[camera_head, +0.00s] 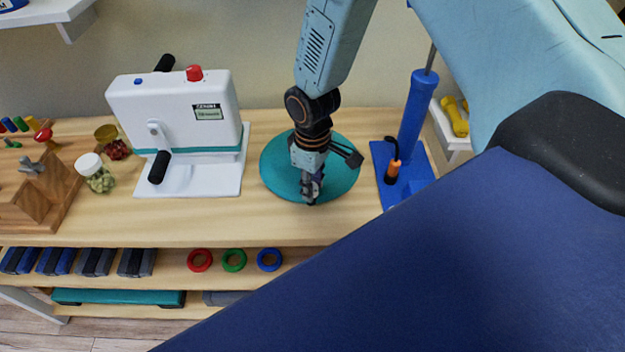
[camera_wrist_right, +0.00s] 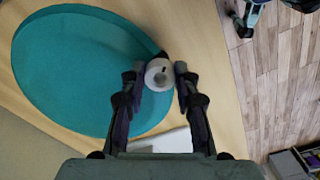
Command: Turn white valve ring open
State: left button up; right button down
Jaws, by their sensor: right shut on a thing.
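A round teal cushion (camera_head: 338,181) lies flat on the wooden table, and it also fills the left of the right wrist view (camera_wrist_right: 75,65). The white valve ring (camera_wrist_right: 159,74) sits at the cushion's edge, seen end-on with a small dark slot in its middle. My right gripper (camera_head: 311,190) points down at the near edge of the cushion. In the right wrist view its two fingers (camera_wrist_right: 160,82) are on either side of the ring and shut on it. In the head view the gripper hides the ring. My left gripper is not in view.
A white pedal machine (camera_head: 180,105) stands left of the cushion, and a blue pump (camera_head: 414,115) stands right of it. A jar with a white lid (camera_head: 96,175) is farther left. Coloured rings, including a green one (camera_head: 234,260), lie on the shelf below.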

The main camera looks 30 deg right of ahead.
jog(key=shift+n, duration=0.3)
jog(key=c, duration=1)
grip_release()
notch_tip(320, 180, up, 12)
jog(key=shift+o, duration=0.2)
